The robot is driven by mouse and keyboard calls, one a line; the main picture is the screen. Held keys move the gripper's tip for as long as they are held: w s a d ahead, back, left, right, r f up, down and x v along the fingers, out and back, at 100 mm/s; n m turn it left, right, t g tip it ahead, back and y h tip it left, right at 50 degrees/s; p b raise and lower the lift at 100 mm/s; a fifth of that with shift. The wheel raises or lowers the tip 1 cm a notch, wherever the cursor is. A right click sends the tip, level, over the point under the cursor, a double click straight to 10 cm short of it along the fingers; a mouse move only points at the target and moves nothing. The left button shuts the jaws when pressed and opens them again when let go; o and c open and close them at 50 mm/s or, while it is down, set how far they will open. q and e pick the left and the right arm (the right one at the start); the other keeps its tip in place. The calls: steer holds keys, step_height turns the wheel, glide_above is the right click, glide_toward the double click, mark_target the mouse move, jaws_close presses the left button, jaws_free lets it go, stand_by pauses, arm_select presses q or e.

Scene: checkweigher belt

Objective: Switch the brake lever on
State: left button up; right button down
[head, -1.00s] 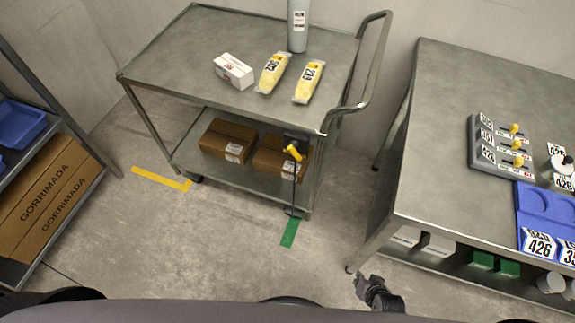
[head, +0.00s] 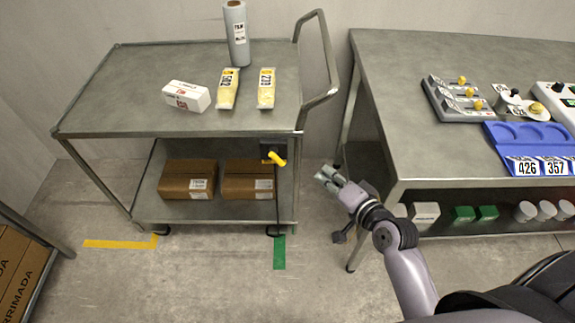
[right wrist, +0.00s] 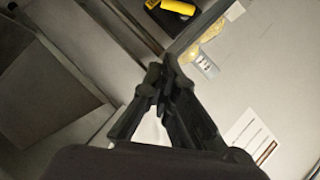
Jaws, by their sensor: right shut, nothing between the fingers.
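The brake lever (head: 277,157) has a yellow handle on a dark mount at the front right corner of the cart (head: 120,127). In the head view its handle slants down to the right. In the right wrist view the yellow handle (right wrist: 178,6) shows at the top edge, partly cut off, beside its black mount. My right gripper (head: 329,176) is shut and empty, to the right of the lever and a little lower in the picture, apart from it. Its closed fingers (right wrist: 163,76) also show in the right wrist view. My left gripper is not in view.
A workbench (head: 420,62) with a switch panel stands right. Green tape (head: 279,252) marks the floor below the lever.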

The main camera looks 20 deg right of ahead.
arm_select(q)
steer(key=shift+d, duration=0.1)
arm_select(e)
steer(key=shift+d, duration=0.1)
glide_toward(277, 157)
steer(key=w+d+f, duration=0.1)
steer(key=w+d, duration=0.4)
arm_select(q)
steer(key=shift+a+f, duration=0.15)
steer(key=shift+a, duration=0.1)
arm_select(e)
steer(key=shift+w+a+f, duration=0.4)
steer(key=shift+a+f, duration=0.25)
steer(key=shift+a, duration=0.1)
steer(key=shift+w+a+f, duration=0.45)
steer(key=shift+a+f, duration=0.2)
steer(key=shift+a, duration=0.05)
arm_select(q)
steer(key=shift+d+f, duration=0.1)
arm_select(e)
steer(key=shift+a+f, duration=0.1)
steer(key=shift+a, duration=0.05)
